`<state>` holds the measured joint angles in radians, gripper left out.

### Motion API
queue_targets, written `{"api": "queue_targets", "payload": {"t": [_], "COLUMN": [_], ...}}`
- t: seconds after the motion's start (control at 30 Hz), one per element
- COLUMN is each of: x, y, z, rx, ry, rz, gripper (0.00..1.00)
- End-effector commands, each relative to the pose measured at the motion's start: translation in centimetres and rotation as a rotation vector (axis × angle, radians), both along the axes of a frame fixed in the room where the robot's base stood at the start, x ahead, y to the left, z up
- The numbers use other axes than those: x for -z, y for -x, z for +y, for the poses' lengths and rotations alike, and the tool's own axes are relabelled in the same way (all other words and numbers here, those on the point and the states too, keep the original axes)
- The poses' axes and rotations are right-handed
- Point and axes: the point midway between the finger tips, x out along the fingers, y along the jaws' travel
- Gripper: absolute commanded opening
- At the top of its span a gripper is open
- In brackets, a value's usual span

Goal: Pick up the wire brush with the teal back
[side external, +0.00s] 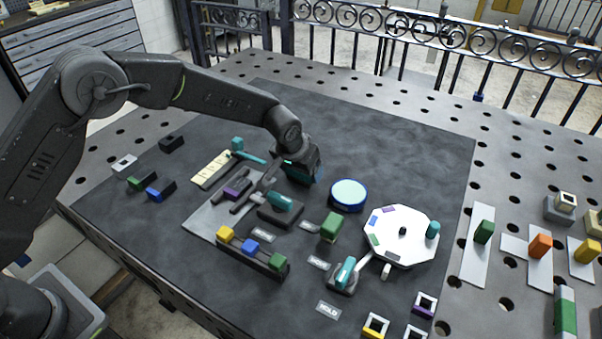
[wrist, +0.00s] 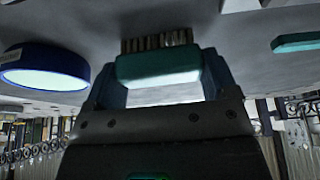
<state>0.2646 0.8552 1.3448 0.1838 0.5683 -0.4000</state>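The wire brush with the teal back (wrist: 160,66) shows in the wrist view, its tan bristles pointing away from my gripper toward the dark mat. My gripper (wrist: 162,85) has one finger against each end of the brush, and it appears shut on it. In the side view my gripper (side external: 302,170) is over the mat, left of the blue-rimmed round tin (side external: 348,194). The brush is mostly hidden there by the dark fingers. Whether the bristles touch the mat is unclear.
Close by are a teal-handled block (side external: 283,204), a green block (side external: 331,226) and a teal T-shaped tool (side external: 248,152). A white octagonal plate (side external: 402,256) stands to the right. The mat behind the tin is clear. An iron railing (side external: 400,45) runs along the back.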

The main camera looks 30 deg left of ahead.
Motion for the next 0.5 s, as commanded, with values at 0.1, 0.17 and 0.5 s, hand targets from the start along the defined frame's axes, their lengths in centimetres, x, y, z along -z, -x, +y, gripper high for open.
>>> {"api": "queue_targets", "payload": {"t": [0.1,0.17,0.5], "x": [-0.01,-0.01,-0.19], "y": [0.01,0.02,-0.01], "z": [-0.01,-0.01,-0.02], "rx": [0.0,0.0,0.0], "ry": [0.0,0.0,0.0], "rz": [0.0,0.0,-0.001], "gripper": [0.67,0.61,0.55]}}
